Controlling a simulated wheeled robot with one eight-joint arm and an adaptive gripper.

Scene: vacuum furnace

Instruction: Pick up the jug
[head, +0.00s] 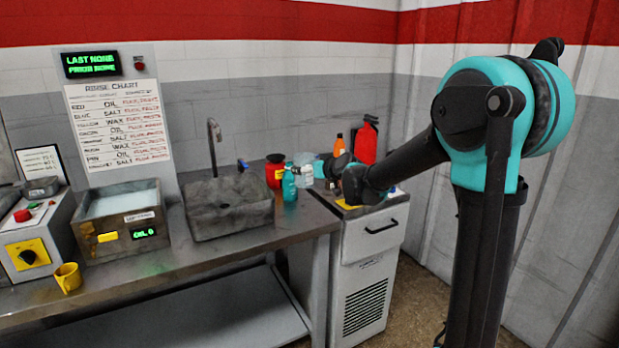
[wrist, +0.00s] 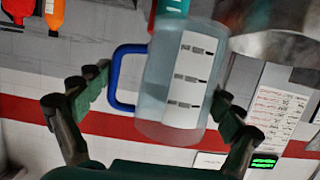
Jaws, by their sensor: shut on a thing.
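The jug (wrist: 178,85) is translucent pale blue with a blue handle and white label marks. It fills the middle of the wrist view, between the two fingers of my gripper (wrist: 160,92). One finger is at the blue handle and the other is at the far side of the body. In the head view the jug (head: 304,172) is small, at the back right of the counter beside a teal bottle (head: 289,184). My gripper (head: 327,170) reaches it from the right and is shut on it. Whether the jug's base touches the counter is hidden.
A red container (head: 274,171) stands close behind the teal bottle. A sink (head: 228,207) is to the left. An orange bottle (head: 339,146) and a red canister (head: 366,141) stand at the right. A yellow mug (head: 68,277) sits at the front left of the counter.

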